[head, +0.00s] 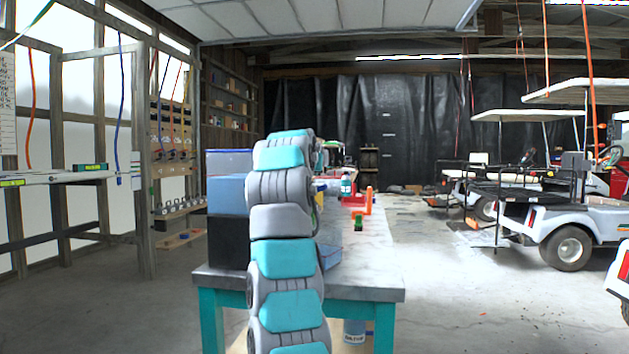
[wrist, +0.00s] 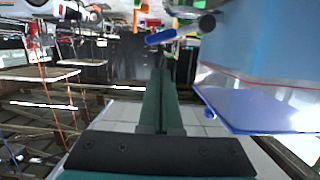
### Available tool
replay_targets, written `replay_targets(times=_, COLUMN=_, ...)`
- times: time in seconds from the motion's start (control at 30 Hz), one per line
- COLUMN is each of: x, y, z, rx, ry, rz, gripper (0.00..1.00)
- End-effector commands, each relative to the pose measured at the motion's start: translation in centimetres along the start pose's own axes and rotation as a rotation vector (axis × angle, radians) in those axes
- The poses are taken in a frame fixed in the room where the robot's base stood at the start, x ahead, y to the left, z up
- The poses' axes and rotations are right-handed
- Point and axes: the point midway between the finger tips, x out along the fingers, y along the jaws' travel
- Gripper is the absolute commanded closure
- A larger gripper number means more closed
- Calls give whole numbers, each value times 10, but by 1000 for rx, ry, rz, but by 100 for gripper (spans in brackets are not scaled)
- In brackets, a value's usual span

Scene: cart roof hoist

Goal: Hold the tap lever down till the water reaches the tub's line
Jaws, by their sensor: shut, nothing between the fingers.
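A tank with blue water (head: 228,192) stands at the left end of the table, partly behind my arm. The tank (wrist: 275,45) also fills the upper right of the wrist view, which is upside down. A dark stub (wrist: 207,22) sticks out by the tank, with a blue bar (wrist: 160,37) beside it; these look like the tap and its lever. My gripper (wrist: 160,72) is shut and empty, and appears apart from the blue bar. A blue edge (head: 331,256), probably the tub, shows right of my arm. Its line and water level are hidden.
The tank rests on a black block (head: 229,242) on the grey table (head: 375,270). Red and orange items (head: 367,200) and a small green one (head: 358,222) lie farther back. Golf carts (head: 570,225) stand at the right.

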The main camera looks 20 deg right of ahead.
Motion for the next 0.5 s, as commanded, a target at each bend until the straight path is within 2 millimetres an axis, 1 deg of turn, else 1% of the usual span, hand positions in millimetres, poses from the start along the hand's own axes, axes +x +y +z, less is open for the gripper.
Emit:
replay_targets(times=0.1, x=-17, y=0, z=1, rx=4, ry=1, rz=-1, gripper=100)
replay_targets(times=0.2, x=-27, y=-1, z=0, rx=1, ry=2, rz=-1, gripper=100)
replay_targets(times=0.33, x=-34, y=-1, z=1, rx=0, ry=-2, rz=0, gripper=100)
replay_targets(times=0.5, x=-37, y=-1, z=1, rx=0, ry=-3, rz=0, gripper=100)
